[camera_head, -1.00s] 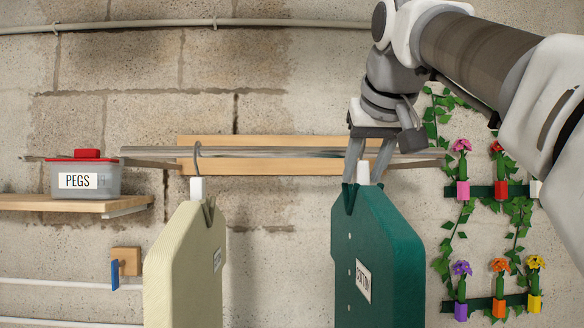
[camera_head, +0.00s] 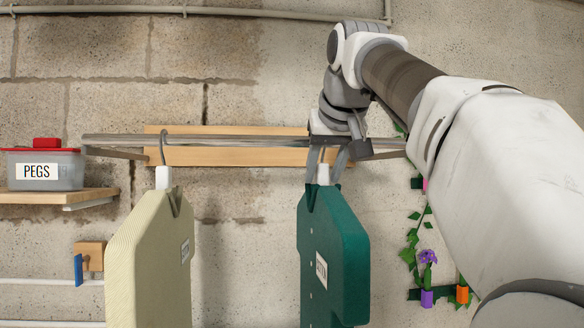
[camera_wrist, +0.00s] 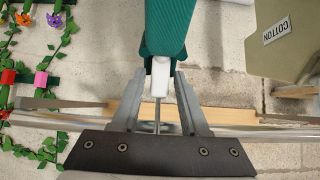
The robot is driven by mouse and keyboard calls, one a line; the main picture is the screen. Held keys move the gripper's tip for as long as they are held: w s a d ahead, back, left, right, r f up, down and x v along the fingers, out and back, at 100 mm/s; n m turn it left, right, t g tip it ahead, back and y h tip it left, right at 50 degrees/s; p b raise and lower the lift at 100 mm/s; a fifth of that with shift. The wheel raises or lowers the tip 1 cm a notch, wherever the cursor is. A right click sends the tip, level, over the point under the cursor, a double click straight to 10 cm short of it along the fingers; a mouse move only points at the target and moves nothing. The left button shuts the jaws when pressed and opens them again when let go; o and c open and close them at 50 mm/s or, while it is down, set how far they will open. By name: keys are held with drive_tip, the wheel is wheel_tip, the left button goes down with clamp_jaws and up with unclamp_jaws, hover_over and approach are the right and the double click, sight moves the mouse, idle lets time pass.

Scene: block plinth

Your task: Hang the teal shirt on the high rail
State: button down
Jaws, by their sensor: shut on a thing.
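The teal shirt (camera_head: 332,250) hangs upright from a hanger with a white neck (camera_head: 323,174), at centre right of the head view. My gripper (camera_head: 326,179) is shut on that neck, just below the high rail's level. In the wrist view, the gripper (camera_wrist: 160,78) has a finger on each side of the white neck (camera_wrist: 160,77), with the shirt (camera_wrist: 167,28) beyond. The metal high rail (camera_head: 240,141) runs across a wooden wall board (camera_head: 250,158). The teal hanger's hook is mostly hidden by the gripper; I cannot tell whether it is over the rail.
A cream shirt (camera_head: 150,255) hangs on the rail to the left by its hook (camera_head: 162,145). A PEGS box (camera_head: 45,168) stands on a shelf (camera_head: 60,196) at far left. Flowers and vines (camera_head: 428,268) are on the right wall. The rail between the shirts is clear.

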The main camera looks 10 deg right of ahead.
sight(352, 265)
idle(0.3)
drive_tip(key=shift+c, duration=1.7)
unclamp_jaws()
drive_tip(key=shift+f, duration=0.1)
drive_tip(key=p+v, duration=0.1)
drive_tip(key=v, duration=1.1)
drive_tip(key=s+f, duration=0.1)
drive_tip(key=f, duration=0.5)
drive_tip(key=s+f+g, duration=0.1)
drive_tip(key=s+f, duration=0.1)
drive_tip(key=f, duration=0.5)
drive_tip(key=s+f+g, duration=0.1)
drive_tip(key=s+f, duration=0.1)
drive_tip(key=f, duration=0.4)
drive_tip(key=shift+f, duration=0.35)
drive_tip(key=s+f+g+b, duration=0.1)
drive_tip(key=s+f+b, duration=0.2)
drive_tip(key=f, duration=1.3)
drive_tip(key=s+f+g+b, duration=0.1)
drive_tip(key=s+f+b, duration=0.3)
drive_tip(key=f, duration=1.2)
drive_tip(key=s, duration=0.4)
drive_tip(key=shift+b, duration=0.3)
drive_tip(key=shift+s, duration=0.1)
